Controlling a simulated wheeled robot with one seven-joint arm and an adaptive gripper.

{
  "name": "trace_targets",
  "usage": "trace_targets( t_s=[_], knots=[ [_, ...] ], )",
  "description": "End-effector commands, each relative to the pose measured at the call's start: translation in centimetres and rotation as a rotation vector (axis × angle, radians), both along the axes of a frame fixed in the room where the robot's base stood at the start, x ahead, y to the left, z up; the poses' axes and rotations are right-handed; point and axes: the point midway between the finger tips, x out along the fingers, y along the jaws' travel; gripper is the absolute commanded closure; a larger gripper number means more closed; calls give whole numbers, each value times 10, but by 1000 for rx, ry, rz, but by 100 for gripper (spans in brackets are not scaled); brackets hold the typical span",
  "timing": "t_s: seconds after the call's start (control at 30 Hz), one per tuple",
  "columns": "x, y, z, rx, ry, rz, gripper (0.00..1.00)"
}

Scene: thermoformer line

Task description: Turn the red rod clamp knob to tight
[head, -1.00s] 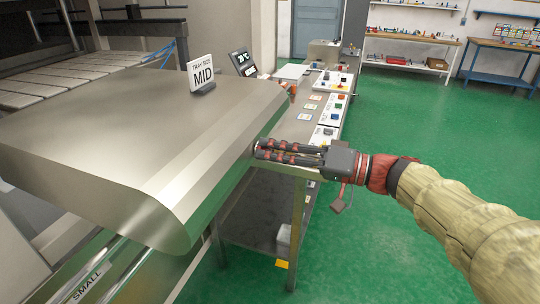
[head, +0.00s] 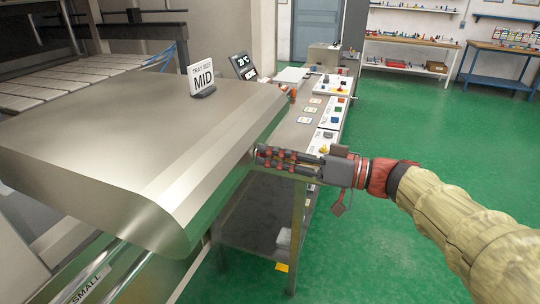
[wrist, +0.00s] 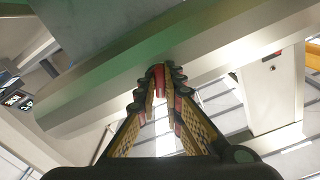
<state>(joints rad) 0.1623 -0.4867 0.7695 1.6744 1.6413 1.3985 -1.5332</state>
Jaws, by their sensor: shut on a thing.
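The red rod clamp knob (wrist: 159,76) shows as a small red piece between the fingertips in the wrist view, against the metal housing. In the head view it is hidden by my fingers. My gripper (head: 260,155) reaches left to the right side of the big metal housing. In the wrist view my gripper (wrist: 160,82) has its fingertips closed in around the knob. The knob's tight mark cannot be made out.
The large metal housing (head: 120,130) fills the left and bears a "TRAY SIZE MID" sign (head: 202,78). A rail with a "SMALL" label (head: 90,283) lies below it. A bench (head: 308,132) with control boxes and cards stands behind my gripper. Green floor is clear at the right.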

Motion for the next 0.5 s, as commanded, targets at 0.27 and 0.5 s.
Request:
trace_targets(
  t_s=[0.27,0.5],
  knots=[
    [0,0,-1,-22,-58,0,100],
    [0,0,-1,-57,-154,0,100]
  ],
)
